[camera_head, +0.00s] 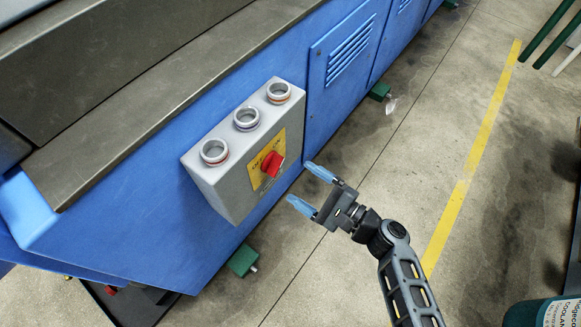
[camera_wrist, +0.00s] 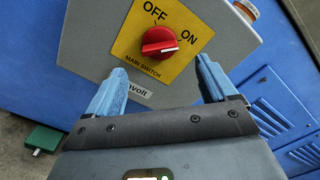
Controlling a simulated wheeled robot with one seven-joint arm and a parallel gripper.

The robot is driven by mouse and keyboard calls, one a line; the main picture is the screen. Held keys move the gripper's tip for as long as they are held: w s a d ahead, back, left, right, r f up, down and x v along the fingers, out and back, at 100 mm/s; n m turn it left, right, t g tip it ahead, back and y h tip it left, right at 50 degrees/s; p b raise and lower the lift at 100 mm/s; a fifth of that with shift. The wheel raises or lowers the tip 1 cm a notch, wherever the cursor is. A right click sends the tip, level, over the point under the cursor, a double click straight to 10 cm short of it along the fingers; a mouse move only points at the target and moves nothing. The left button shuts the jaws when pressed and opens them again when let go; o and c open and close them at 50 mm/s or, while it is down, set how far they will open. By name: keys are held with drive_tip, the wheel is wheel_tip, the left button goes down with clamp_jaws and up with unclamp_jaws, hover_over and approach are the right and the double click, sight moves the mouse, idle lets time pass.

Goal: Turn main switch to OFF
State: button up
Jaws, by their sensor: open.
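The main switch is a red knob (camera_head: 271,164) on a yellow plate (camera_head: 259,176) on the front of a grey box. In the wrist view the red knob (camera_wrist: 159,41) sits between the words OFF at upper left and ON at right, its white-marked end pointing right, on the ON side. My gripper (camera_head: 305,187) is open and empty, in front of the box and to the right of the knob in the head view. In the wrist view its blue fingers (camera_wrist: 160,80) stand apart below the knob, not touching it.
The grey box (camera_head: 222,187) is fixed to a blue machine (camera_head: 150,236) and has several round ringed openings on top. A vented panel (camera_head: 347,52) lies to its right. Green feet (camera_head: 243,260) stand on the floor. Open floor with a yellow line (camera_head: 463,178) lies to the right.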

sight(279, 168)
drive_tip(key=shift+x, duration=3.6)
drive_tip(key=c, duration=1.1)
drive_tip(key=shift+o, duration=0.2)
